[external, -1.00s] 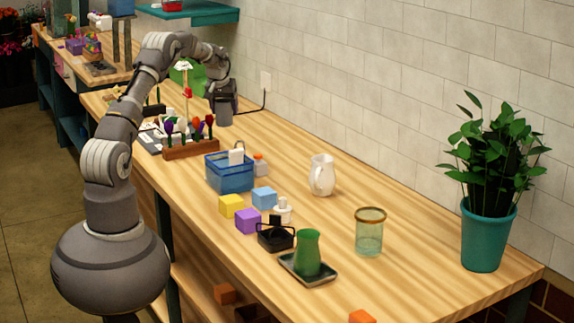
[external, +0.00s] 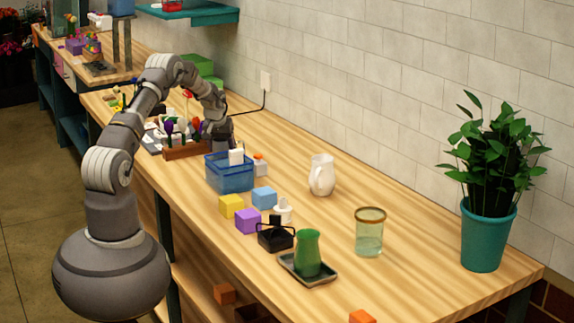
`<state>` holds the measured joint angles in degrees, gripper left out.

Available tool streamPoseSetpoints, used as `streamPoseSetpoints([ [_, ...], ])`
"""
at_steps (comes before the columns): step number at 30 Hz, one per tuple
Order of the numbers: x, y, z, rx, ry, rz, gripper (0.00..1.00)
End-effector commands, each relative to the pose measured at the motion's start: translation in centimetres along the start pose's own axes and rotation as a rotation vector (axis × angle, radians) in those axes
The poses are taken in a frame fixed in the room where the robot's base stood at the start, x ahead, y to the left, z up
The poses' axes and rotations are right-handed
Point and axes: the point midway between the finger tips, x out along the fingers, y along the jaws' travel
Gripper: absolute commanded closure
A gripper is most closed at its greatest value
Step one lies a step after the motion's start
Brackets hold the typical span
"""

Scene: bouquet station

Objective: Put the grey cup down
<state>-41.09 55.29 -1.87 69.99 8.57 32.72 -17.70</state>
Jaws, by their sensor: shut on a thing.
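My gripper (external: 219,133) is low at the back of the bench, between the flower rack and the blue basket. It is shut on the grey cup. The cup is hard to tell from the grey hand at this size, and its lower part is hidden behind the blue basket. I cannot tell whether its base touches the bench.
The flower rack (external: 187,151) stands left of my gripper, and the blue basket (external: 230,175) is just in front. A white pitcher (external: 322,176) and a glass (external: 369,233) stand farther right. Bare wood (external: 285,158) lies between basket and pitcher.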

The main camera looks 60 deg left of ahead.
Motion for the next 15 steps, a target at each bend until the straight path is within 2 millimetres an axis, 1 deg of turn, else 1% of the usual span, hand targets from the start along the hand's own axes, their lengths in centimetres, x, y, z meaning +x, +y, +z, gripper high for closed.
streamPoseSetpoints([
  [1,0.93,-0.03,0.39,0.0,-0.001,0.0,0.67],
  [2,1.15,-0.03,0.47,-0.001,0.0,0.001,0.67],
  [9,1.11,-0.02,0.43,-0.001,0.001,0.001,0.67],
  [13,1.48,-0.02,0.59,-0.001,0.001,0.001,0.67],
  [14,1.41,-0.02,0.57,-0.001,0.0,0.0,0.25],
  [15,1.37,-0.02,0.56,-0.001,0.0,0.0,0.16],
])
